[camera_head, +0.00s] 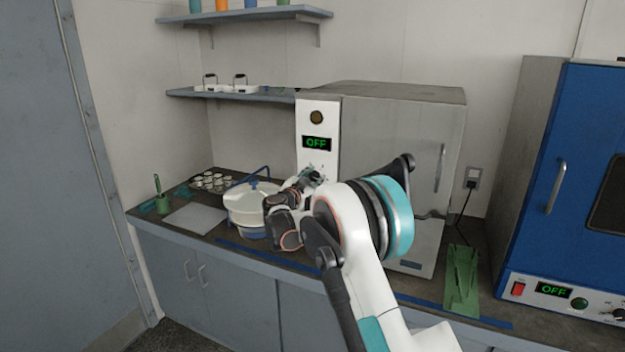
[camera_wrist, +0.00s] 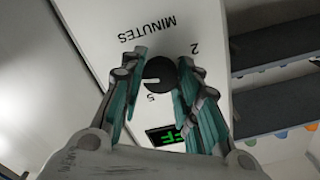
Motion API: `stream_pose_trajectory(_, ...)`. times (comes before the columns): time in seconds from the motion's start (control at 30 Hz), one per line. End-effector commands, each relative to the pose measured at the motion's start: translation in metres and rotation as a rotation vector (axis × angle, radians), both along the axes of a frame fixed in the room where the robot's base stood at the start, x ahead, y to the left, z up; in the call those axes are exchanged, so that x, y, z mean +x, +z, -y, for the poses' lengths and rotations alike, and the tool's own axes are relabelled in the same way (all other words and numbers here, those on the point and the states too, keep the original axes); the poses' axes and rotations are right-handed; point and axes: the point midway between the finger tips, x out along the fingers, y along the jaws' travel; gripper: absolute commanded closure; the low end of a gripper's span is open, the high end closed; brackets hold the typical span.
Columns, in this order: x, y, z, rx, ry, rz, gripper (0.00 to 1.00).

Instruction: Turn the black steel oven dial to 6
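The black dial (camera_wrist: 160,73) shows in the wrist view on the white control panel (camera_wrist: 108,28) of the steel oven (camera_head: 400,125). A pale patch shows on the dial's face. "MINUTES", "2" and "5" are printed around it, upside down. My gripper (camera_wrist: 163,60) has its teal fingers on either side of the dial. The right finger overlaps the dial's edge and a narrow gap shows at the left; contact is unclear. In the head view my gripper (camera_head: 312,178) is at the lower panel and hides the dial. The oven display (camera_head: 317,143) reads OFF in green.
A blue oven (camera_head: 570,180) stands at the right, also reading OFF. A white round pot-like container (camera_head: 245,205) stands left of my arm on the counter. A green stand (camera_head: 462,280) is at the front right. Shelves (camera_head: 230,93) hang above the counter.

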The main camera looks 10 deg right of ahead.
Motion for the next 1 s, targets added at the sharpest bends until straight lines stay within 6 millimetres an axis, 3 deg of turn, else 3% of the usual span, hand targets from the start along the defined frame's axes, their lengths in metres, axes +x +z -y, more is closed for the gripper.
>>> stream_pose_trajectory(0.03,-0.001,-0.003,0.000,0.004,-0.002,-0.001,0.61)
stream_pose_trajectory(0.1,-0.001,-0.003,0.000,0.004,-0.002,-0.001,0.49)
stream_pose_trajectory(0.53,-0.006,0.000,-0.005,0.001,0.001,-0.001,0.49)
stream_pose_trajectory(1.0,-0.075,-0.001,-0.056,0.001,0.002,-0.001,0.49)
